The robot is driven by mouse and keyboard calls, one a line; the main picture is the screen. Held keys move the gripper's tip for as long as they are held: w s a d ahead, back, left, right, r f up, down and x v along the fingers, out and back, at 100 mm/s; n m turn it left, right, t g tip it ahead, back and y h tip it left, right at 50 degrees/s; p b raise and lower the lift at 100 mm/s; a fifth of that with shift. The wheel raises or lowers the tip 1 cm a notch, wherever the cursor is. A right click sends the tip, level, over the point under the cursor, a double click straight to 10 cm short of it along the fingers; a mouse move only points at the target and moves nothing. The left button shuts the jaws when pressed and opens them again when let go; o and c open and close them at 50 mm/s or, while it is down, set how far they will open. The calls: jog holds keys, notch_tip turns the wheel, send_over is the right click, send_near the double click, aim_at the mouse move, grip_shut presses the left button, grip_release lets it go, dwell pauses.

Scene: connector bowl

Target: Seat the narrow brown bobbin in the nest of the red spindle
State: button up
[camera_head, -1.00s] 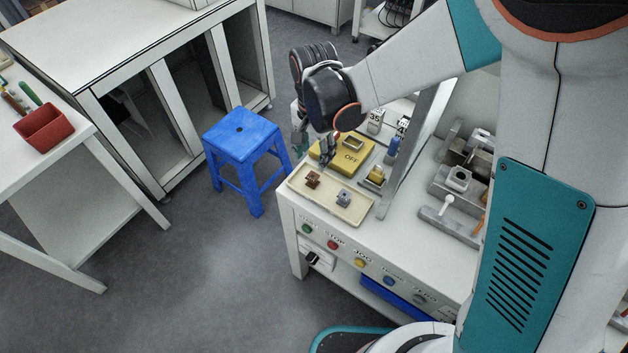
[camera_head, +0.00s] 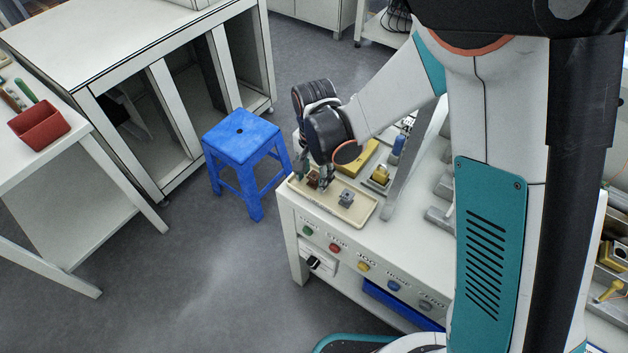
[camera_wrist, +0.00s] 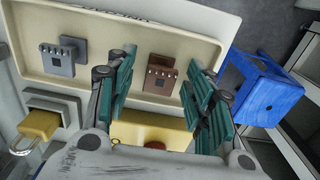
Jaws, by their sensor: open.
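The brown bobbin (camera_wrist: 162,73) sits on the beige tray (camera_wrist: 215,25), between my finger pads in the wrist view. In the head view the brown bobbin (camera_head: 313,181) is partly hidden by my gripper. My gripper (camera_wrist: 159,65) is open, with one finger on each side of the bobbin and nothing held. In the head view my gripper (camera_head: 313,174) is low over the tray's left end. I cannot make out the red spindle; a red round part (camera_wrist: 154,145) shows on a yellow block below the bobbin in the wrist view, partly covered by my gripper.
A grey bobbin (camera_wrist: 63,55) sits on the same tray, left of the brown one in the wrist view. Behind the tray are the yellow block (camera_head: 359,157) and a yellow piece on a grey base (camera_head: 380,176). A blue stool (camera_head: 243,140) stands beside the bench.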

aim_at(314, 176)
jog(key=shift+c, duration=0.5)
jog(key=c, duration=0.9)
jog(key=shift+r, duration=0.15)
notch_tip(314, 176, up, 19)
jog(key=p, duration=0.5)
jog(key=shift+p, duration=0.35)
